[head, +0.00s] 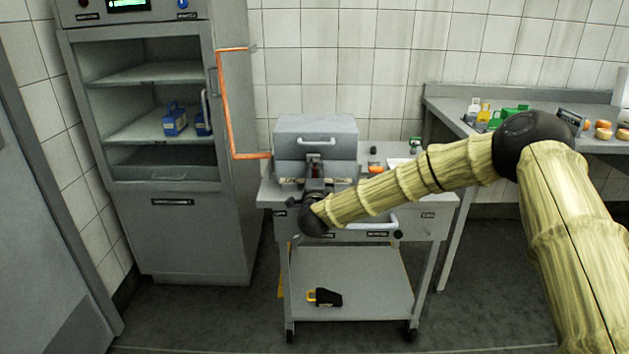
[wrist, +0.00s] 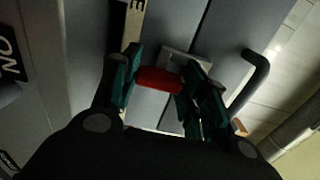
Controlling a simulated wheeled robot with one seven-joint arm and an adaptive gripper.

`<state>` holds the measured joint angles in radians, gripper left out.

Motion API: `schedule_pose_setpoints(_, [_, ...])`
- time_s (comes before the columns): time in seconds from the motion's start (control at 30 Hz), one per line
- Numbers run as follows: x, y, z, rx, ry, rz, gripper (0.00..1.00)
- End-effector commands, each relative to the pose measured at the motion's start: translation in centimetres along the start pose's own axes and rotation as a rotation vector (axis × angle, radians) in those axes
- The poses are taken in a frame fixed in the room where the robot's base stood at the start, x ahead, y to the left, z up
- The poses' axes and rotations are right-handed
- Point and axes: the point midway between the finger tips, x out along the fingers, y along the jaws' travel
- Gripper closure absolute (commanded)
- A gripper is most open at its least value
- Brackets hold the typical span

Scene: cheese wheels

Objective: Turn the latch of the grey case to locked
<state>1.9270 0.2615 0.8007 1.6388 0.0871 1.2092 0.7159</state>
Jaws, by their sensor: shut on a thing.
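The grey case (head: 315,131) stands on the left part of a grey trolley's top. Its front faces me and has a bar handle (head: 317,141), which also shows in the wrist view (wrist: 250,78). The red latch (wrist: 158,80) is on the case front, in front of a pale plate (wrist: 184,62). My gripper (head: 314,172) is at the case front in the head view. In the wrist view my gripper (wrist: 160,88) has its green-padded fingers on either side of the red latch, shut on it. Fingers and poor light partly hide the latch, and I cannot read its position.
The trolley (head: 420,222) has a few small items on top and a black and yellow tool (head: 325,297) on its lower shelf. An open-fronted cabinet (head: 150,150) stands left, with an orange pipe (head: 225,105) beside it. A side table (head: 455,106) stands right.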

Motion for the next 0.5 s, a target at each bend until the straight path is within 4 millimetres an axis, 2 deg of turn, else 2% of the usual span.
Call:
schedule_pose_setpoints(0.43, [-0.02,0.09,0.01,0.010,0.000,0.002,0.80])
schedule_pose_setpoints(0.47, [-0.02,0.09,0.01,0.010,0.000,0.002,0.52])
schedule_pose_setpoints(0.5, [-0.02,0.09,0.01,0.010,0.000,0.002,0.45])
